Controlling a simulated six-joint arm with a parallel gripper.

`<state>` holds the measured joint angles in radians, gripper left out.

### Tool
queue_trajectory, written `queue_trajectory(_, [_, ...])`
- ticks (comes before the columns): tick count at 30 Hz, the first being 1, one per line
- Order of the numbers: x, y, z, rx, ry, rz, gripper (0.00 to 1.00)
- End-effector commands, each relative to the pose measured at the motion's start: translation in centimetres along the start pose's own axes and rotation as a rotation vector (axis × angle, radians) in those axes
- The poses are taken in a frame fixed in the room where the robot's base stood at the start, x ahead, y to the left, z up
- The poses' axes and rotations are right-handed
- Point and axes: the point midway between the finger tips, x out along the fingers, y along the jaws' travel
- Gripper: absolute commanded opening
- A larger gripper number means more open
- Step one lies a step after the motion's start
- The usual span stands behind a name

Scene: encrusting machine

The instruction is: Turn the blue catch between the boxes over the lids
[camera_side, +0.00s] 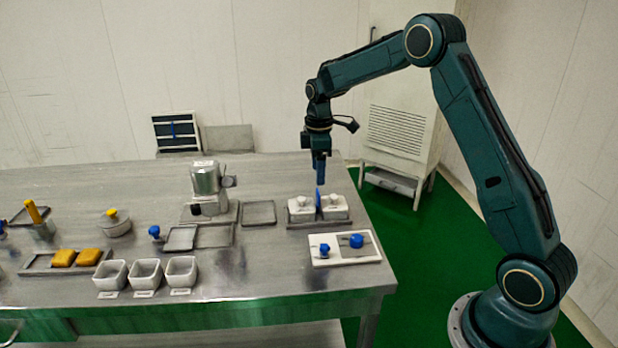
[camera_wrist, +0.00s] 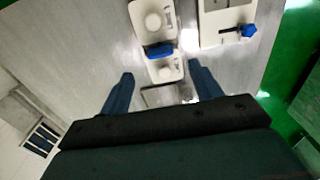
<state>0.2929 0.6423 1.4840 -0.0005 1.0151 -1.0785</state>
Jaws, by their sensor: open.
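Two white lidded boxes stand side by side near the right end of the table, the left box (camera_side: 300,211) and the right box (camera_side: 335,210), each with a round white knob on its lid. The blue catch (camera_side: 319,198) stands between them in the side view. In the wrist view the blue catch (camera_wrist: 159,50) lies between the two lids (camera_wrist: 154,20). My gripper (camera_side: 319,180) points down just above the catch, apart from or very near it; the side view does not settle which. In the wrist view my gripper (camera_wrist: 160,82) is open, its fingers wide apart with nothing held.
A white board (camera_side: 345,249) with blue knobs lies in front of the boxes. An empty dark tray (camera_side: 258,213) and a silver machine (camera_side: 206,185) stand to the left. Three open white cups (camera_side: 146,274) stand at the front. Bare table lies between cups and board.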

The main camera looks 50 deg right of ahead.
Motion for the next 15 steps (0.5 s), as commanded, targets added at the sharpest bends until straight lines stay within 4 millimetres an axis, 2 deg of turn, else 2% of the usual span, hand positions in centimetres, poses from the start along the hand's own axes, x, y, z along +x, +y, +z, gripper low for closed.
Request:
queue_trajectory(6, [3.4, -0.1, 0.0, 0.000, -0.001, -0.002, 0.64])
queue_trajectory(15, [5.9, 0.0, 0.0, 0.000, 0.000, 0.000, 0.64])
